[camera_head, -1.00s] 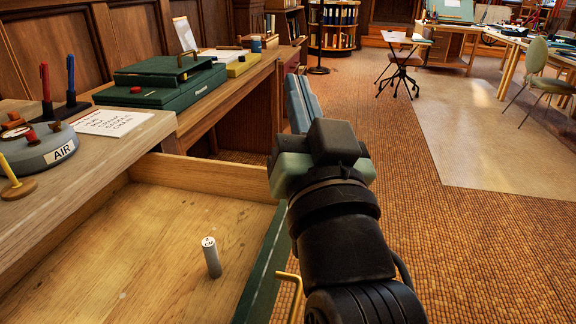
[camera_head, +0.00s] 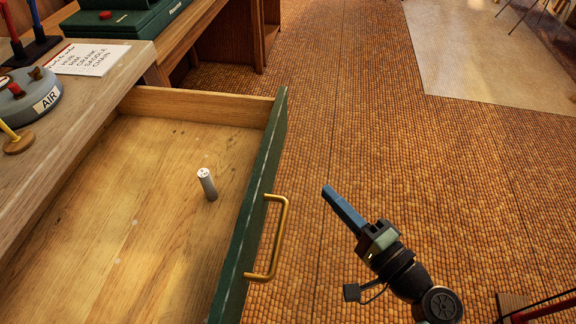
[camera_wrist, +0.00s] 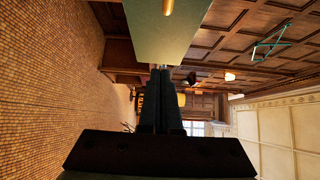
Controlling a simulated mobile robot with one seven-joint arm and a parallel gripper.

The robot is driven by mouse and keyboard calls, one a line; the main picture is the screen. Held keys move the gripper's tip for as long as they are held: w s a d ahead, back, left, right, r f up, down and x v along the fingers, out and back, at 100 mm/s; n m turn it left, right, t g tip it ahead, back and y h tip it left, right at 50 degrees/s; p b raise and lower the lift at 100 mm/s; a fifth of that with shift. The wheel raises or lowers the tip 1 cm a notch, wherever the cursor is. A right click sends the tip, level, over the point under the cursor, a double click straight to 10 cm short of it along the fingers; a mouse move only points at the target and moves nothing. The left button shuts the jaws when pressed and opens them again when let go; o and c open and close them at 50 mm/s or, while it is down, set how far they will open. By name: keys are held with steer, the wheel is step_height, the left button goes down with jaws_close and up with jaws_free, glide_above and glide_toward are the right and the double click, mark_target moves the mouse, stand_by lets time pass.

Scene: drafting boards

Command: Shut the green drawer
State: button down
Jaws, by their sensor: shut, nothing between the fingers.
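The green drawer (camera_head: 252,214) is pulled well open from under the wooden worktop, showing its bare wooden inside. Its green front carries a brass bar handle (camera_head: 279,236). In the wrist view the green front (camera_wrist: 160,40) fills the upper middle, with part of the brass handle (camera_wrist: 168,7) at the top edge. My gripper (camera_head: 327,190) has long blue fingers, shut together and empty. It is in front of the drawer, to the right of the handle in the head view, apart from it. In the wrist view its fingertips (camera_wrist: 160,71) appear just below the green front.
The tiled floor (camera_head: 390,130) to the right is open.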

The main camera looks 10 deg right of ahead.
mark_target(275, 156)
steer(key=shift+w+a+b, duration=0.2)
steer(key=shift+w+a, duration=1.6)
steer(key=shift+w, duration=0.15)
steer(key=shift+w+a+b, duration=0.2)
steer(key=shift+w+a, duration=1.55)
steer(key=shift+w, duration=0.2)
